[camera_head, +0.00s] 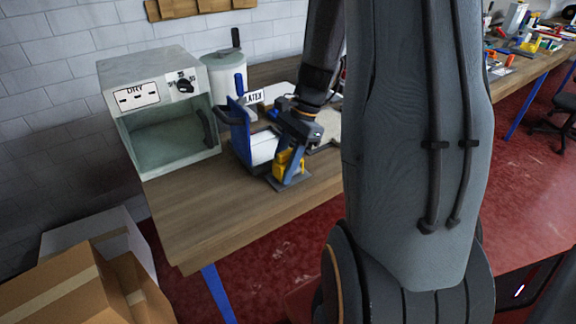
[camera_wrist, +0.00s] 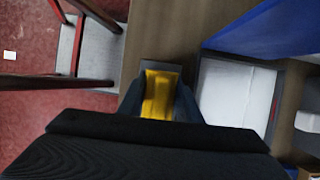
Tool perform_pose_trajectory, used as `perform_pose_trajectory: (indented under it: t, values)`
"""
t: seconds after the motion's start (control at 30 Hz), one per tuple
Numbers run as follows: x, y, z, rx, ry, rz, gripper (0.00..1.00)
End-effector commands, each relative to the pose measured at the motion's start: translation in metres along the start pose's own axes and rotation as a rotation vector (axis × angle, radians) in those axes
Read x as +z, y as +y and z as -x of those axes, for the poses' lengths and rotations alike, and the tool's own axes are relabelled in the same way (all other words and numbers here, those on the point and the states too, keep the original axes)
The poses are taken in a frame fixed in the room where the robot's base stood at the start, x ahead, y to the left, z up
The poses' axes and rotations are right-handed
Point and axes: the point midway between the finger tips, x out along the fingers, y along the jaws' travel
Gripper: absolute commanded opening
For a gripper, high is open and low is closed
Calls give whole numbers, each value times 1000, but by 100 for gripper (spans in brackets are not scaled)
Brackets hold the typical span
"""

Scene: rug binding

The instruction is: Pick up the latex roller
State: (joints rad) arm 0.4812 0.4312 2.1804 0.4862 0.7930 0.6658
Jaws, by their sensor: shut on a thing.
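My gripper (camera_head: 291,160) reaches down over the front of the wooden bench and is shut on a yellow piece (camera_head: 283,162), which appears to be the latex roller. In the wrist view the yellow piece (camera_wrist: 158,95) sits between my two dark fingers (camera_wrist: 158,108), with a dark grey part at its far end. Much of the roller is hidden by the fingers and wrist. A white-filled tray (camera_head: 262,148) is just left of it, with a blue upright panel (camera_head: 237,131) and a LATEX label (camera_head: 254,97) behind. The tray also shows in the wrist view (camera_wrist: 235,90).
A grey open-fronted box (camera_head: 155,68) stands on the bench (camera_head: 215,205) at the left, with a pale canister (camera_head: 222,72) beside it. Cardboard boxes (camera_head: 75,290) stand on the floor at the left. The bench's front left is bare.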

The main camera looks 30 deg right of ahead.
Motion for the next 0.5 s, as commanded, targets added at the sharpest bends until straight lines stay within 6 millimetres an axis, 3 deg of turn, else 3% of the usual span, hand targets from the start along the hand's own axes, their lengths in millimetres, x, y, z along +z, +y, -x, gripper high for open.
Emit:
perform_pose_trajectory:
  t: [0.27, 0.5]
  values:
    - [2, -1, 5, -2, 1, 1, 0]
    - [15, -2, 38, -6, 3, 3, 0]
